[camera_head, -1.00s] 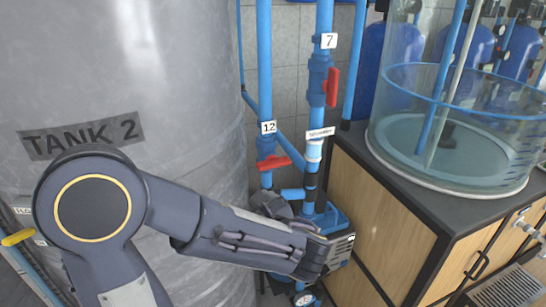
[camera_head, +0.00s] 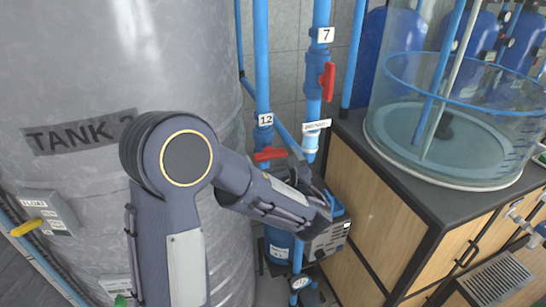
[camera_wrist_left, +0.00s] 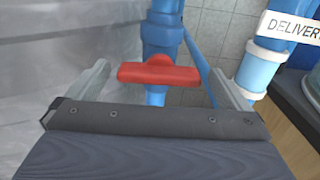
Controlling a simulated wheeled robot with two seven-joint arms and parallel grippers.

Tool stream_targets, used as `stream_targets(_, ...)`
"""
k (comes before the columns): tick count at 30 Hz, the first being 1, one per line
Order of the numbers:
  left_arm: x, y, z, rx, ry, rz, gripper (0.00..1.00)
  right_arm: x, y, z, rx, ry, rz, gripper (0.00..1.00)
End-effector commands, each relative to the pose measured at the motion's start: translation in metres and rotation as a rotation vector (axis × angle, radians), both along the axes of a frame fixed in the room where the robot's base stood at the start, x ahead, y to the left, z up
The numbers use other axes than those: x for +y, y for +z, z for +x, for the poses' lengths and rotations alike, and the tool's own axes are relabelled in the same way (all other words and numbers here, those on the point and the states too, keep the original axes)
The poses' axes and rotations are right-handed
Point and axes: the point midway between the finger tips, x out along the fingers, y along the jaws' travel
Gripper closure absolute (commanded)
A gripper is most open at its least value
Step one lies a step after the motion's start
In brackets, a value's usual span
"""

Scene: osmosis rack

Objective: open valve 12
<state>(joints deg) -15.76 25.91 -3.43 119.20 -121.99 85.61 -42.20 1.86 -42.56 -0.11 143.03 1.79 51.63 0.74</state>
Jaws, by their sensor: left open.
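Valve 12 is a red handle (camera_head: 269,154) on a blue vertical pipe (camera_head: 262,60), below a white tag "12" (camera_head: 265,119). The handle lies crosswise to its pipe. In the left wrist view the red handle (camera_wrist_left: 158,74) is ahead, between the two fingers. My left gripper (camera_wrist_left: 160,85) is open with a finger on each side of the handle; I cannot tell whether either touches it. In the head view my left arm reaches in front of the pipes, and its fingers are mostly hidden behind the wrist. My right gripper is not in view.
Valve 7's red handle (camera_head: 327,81) is on the pipe to the right, in line with it. A label (camera_head: 317,125) sits on that pipe. Tank 2 (camera_head: 80,80) stands left. A wooden cabinet (camera_head: 370,200) with a clear tank (camera_head: 450,120) stands right.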

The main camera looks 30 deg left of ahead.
Motion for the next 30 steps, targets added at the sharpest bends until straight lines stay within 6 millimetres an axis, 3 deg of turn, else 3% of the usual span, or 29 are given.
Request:
stream_targets(5,0.0,0.0,0.0,0.0,0.0,0.0,0.0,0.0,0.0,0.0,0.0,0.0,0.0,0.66)
stream_targets(15,0.0,0.0,0.0,0.001,0.0,-0.001,0.43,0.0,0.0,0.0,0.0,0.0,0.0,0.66)
stream_targets(23,0.0,-0.002,0.0,-0.017,0.0,-0.016,0.45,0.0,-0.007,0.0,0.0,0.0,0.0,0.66)
stream_targets(30,0.0,-0.006,0.0,-0.105,-0.001,-0.09,0.45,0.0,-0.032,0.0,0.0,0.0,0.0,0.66)
